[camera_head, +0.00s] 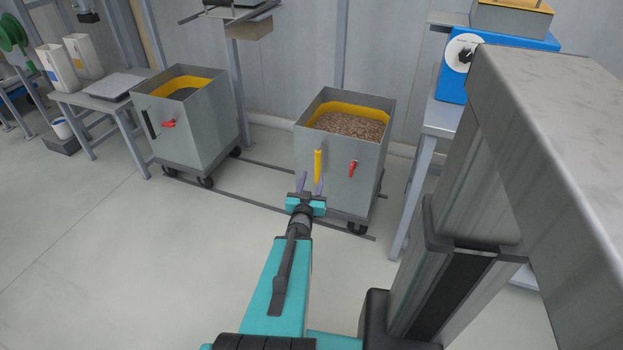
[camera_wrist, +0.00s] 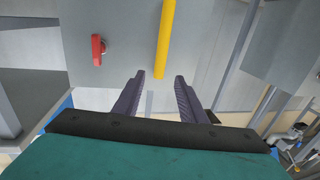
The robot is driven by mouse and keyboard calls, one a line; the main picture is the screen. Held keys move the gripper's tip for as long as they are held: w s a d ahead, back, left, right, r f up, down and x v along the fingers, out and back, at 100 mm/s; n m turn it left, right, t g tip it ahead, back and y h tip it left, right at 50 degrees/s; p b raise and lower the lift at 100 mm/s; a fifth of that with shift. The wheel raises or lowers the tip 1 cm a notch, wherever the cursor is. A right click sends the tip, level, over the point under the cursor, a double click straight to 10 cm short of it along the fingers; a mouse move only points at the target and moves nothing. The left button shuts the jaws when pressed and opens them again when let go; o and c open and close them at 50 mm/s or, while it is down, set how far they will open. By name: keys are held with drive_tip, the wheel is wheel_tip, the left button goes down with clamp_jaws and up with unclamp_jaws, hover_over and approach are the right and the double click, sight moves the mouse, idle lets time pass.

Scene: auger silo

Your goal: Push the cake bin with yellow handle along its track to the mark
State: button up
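The cake bin (camera_head: 336,162) is a grey wheeled box with a vertical yellow handle (camera_head: 318,165) on its front, filled with brown granular material. It stands on the right part of the floor track (camera_head: 262,204). My gripper (camera_head: 311,184) is open in front of the handle. In the wrist view, the handle (camera_wrist: 165,38) is beyond the two purple fingertips (camera_wrist: 159,76), in line with the space between them. I cannot tell whether the fingers reach around the handle. I cannot make out the mark.
A second grey bin (camera_head: 195,120) with a black handle stands on the track's left part. A red lever (camera_head: 353,168) is right of the yellow handle. A table leg (camera_head: 414,195) stands close on the right. The track between the bins is clear.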

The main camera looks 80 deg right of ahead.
drive_tip(key=shift+a+p, duration=0.75)
drive_tip(key=shift+p, duration=0.05)
